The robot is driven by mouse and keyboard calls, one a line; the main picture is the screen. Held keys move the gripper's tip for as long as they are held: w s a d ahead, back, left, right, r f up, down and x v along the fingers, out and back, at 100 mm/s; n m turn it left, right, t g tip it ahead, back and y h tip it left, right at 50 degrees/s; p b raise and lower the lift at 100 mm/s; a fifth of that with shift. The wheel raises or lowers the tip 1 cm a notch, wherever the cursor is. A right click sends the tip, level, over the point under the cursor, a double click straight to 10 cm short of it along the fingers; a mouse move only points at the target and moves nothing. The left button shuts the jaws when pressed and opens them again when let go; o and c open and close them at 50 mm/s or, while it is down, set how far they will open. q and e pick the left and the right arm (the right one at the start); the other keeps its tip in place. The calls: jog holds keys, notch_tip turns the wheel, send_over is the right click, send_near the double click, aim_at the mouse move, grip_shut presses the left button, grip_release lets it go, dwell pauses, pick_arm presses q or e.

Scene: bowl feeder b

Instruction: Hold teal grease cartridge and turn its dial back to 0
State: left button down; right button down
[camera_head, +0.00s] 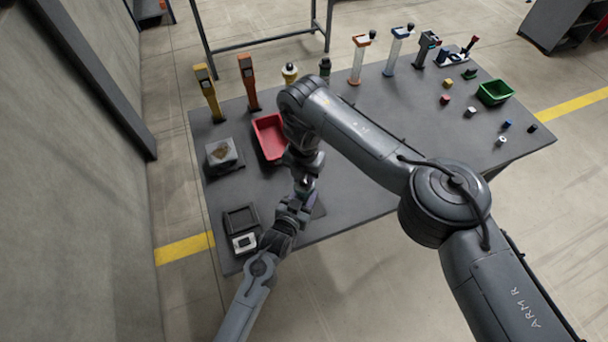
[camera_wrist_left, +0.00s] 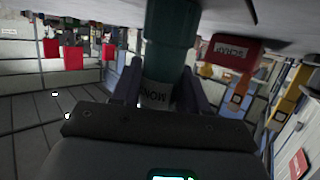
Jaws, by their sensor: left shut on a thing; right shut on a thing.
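The teal grease cartridge (camera_wrist_left: 172,30) shows large in the left wrist view, a teal cylinder with a pale lettered band. It stands between the two fingers of my left gripper (camera_wrist_left: 160,88), which is shut on it. In the head view my left gripper (camera_head: 298,200) meets my right gripper (camera_head: 304,176) above the front left part of the table. The right gripper comes down from above and is shut on the cartridge. The cartridge is mostly hidden by the grippers in the head view. The dial and its reading cannot be made out.
A red bin (camera_head: 267,140) stands just behind and left of the grippers. A grey box (camera_head: 222,154) and a dark tray (camera_head: 240,222) lie at the left. Upright tools line the back edge. A green bin (camera_head: 496,93) and small parts sit at the right.

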pick_arm(q)
jog(key=shift+f, duration=0.1)
pick_arm(e)
jog(key=shift+w+d, duration=0.1)
jog(key=c, duration=0.8)
grip_release()
notch_tip(320, 180, up, 12)
dwell(0.4)
pick_arm(q)
jog(key=shift+c, duration=2.4)
grip_release()
jog(key=shift+s+a, duration=0.1)
jog(key=shift+s, duration=0.05)
